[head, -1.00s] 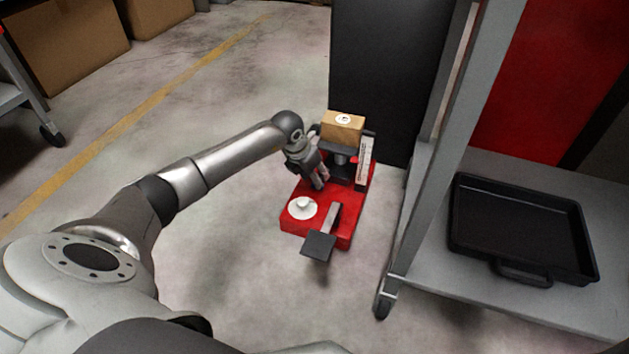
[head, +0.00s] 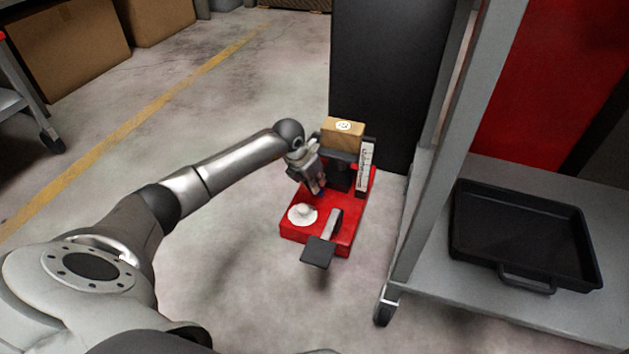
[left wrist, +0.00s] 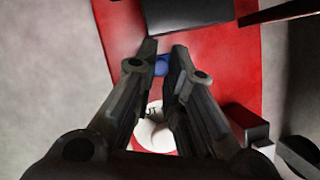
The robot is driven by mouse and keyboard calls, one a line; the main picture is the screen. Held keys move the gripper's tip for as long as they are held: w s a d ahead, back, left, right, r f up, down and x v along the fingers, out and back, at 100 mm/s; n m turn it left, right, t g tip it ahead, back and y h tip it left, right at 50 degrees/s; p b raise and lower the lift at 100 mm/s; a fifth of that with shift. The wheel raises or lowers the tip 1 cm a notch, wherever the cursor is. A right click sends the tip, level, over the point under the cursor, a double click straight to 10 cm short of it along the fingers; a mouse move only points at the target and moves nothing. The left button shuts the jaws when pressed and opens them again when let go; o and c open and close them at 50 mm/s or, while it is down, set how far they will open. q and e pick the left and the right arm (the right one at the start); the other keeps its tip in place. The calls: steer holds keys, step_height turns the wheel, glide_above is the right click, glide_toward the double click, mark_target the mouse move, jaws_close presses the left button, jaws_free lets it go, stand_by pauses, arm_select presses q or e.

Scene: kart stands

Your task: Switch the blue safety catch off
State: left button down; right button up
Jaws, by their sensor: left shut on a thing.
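The blue safety catch (left wrist: 161,66) is a small blue piece on the red base (head: 290,229); most of it is hidden by the fingers in the head view. My left gripper (head: 318,189) reaches down over the base from the left. In the left wrist view my left gripper (left wrist: 163,58) has its two fingertips on either side of the catch, shut on it. Which way the catch is set cannot be told. My right gripper is not in view.
On the base are a white round knob (head: 302,214), a dark pedal (head: 318,252), a white scale (head: 366,165) and a cardboard box (head: 342,134) on a black support. A grey cart (head: 408,230) with a black tray (head: 525,230) stands close on the right.

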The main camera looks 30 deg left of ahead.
arm_select(q)
steer(key=a, duration=0.2)
steer(key=s+a+p, duration=0.1)
steer(key=a, duration=0.1)
steer(key=shift+a, duration=0.2)
steer(key=c, duration=1.4)
jaws_free()
steer(key=shift+c, duration=0.2)
steer(key=v, duration=1.2)
steer(key=shift+s, duration=0.1)
